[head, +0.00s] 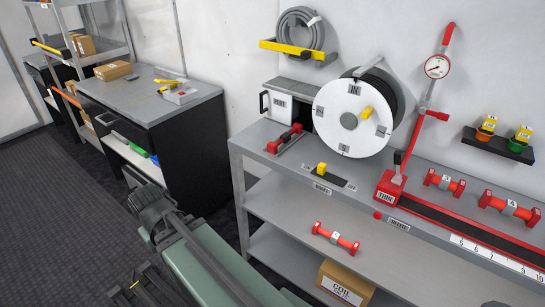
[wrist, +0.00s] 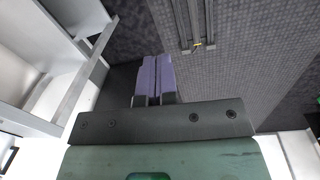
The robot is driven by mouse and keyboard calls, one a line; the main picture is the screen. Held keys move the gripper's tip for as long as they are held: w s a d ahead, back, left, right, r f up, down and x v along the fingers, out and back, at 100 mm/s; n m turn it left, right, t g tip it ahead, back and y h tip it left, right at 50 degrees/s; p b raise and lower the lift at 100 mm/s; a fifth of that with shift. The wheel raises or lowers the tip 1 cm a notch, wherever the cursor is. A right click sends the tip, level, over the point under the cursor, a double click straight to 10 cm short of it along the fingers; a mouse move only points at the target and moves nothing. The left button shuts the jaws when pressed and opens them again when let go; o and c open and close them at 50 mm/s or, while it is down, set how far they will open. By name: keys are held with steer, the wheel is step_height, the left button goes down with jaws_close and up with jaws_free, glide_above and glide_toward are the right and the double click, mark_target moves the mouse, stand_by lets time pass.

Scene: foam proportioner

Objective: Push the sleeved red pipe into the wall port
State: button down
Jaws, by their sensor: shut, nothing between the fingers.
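Several red pipes with flanged ends and grey middle sleeves show in the head view. One pipe (head: 336,238) lies on the middle shelf of the grey bench. Two more, a smaller pipe (head: 444,183) and a larger pipe (head: 511,207), lie on the bench top at right. I cannot tell which one the task means. No wall port can be made out for certain. My gripper (wrist: 157,59) shows in the wrist view as two purple fingers pressed together, empty, over the dark floor. It is away from the pipes; its fingers do not show in the head view.
The grey bench (head: 240,156) holds a white hose reel (head: 338,117), a red lever stand with gauge (head: 437,67) and a long numbered scale (head: 490,252). A cardboard box (head: 345,284) stands low. A black cabinet (head: 185,145) stands left. Open floor (head: 60,190) lies at left.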

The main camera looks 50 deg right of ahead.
steer(key=w+d+f+h+b, duration=0.1)
steer(key=d+f+h+b, duration=0.25)
steer(key=d+f, duration=0.4)
steer(key=n+h+b, duration=0.7)
steer(key=n+h, duration=0.7)
steer(key=n, duration=0.6)
glide_toward(271, 146)
steer(key=d, duration=0.7)
steer(key=shift+w+d+r, duration=0.1)
steer(key=shift+d+r, duration=0.05)
steer(key=shift+d, duration=0.15)
